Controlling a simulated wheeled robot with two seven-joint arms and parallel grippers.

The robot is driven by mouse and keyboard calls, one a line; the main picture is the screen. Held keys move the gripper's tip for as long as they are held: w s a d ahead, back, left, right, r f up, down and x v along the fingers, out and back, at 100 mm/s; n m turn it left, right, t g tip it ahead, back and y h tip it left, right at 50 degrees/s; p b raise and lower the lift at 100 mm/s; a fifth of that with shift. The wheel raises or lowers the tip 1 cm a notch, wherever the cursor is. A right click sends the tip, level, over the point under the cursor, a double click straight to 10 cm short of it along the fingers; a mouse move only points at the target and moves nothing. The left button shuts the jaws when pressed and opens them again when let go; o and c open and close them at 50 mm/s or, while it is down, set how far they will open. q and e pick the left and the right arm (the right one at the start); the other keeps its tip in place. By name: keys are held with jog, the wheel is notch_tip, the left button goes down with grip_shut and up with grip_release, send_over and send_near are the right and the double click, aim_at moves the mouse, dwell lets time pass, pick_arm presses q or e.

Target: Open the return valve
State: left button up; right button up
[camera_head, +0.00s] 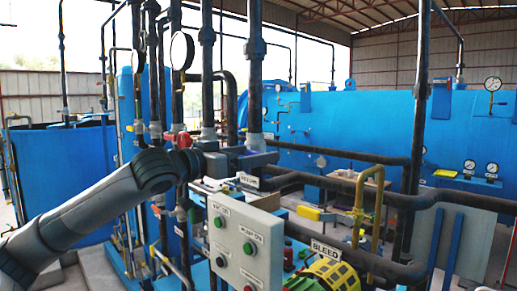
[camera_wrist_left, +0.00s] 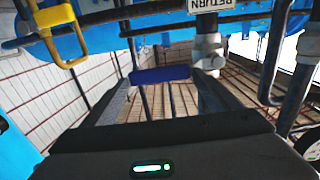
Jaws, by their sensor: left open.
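My left gripper (camera_head: 258,155) reaches in from the left among the pipes, just above a small label (camera_head: 249,180). In the left wrist view the left gripper (camera_wrist_left: 163,88) is open, with its two fingers apart. A blue lever handle (camera_wrist_left: 160,75) lies crosswise between and just beyond the fingertips. I cannot tell whether the fingers touch it. A white RETURN label (camera_wrist_left: 214,5), upside down, is on the pipe above a pale valve body (camera_wrist_left: 207,50) to the right of the handle. In the head view the blue handle is hidden or too small to make out. My right gripper is not in view.
A control box (camera_head: 243,240) with buttons stands below the gripper. Vertical pipes with a round gauge (camera_head: 181,51) crowd around the arm. A yellow handle (camera_wrist_left: 56,25) is at the upper left in the wrist view. A BLEED label (camera_head: 325,250) and blue tank (camera_head: 345,125) are to the right.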

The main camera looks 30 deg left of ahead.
pick_arm(q)
jog(key=shift+x, duration=1.2)
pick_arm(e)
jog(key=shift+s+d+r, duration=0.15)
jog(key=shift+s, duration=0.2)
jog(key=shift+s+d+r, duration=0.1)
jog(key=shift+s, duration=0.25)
pick_arm(q)
jog(key=c, duration=1.2)
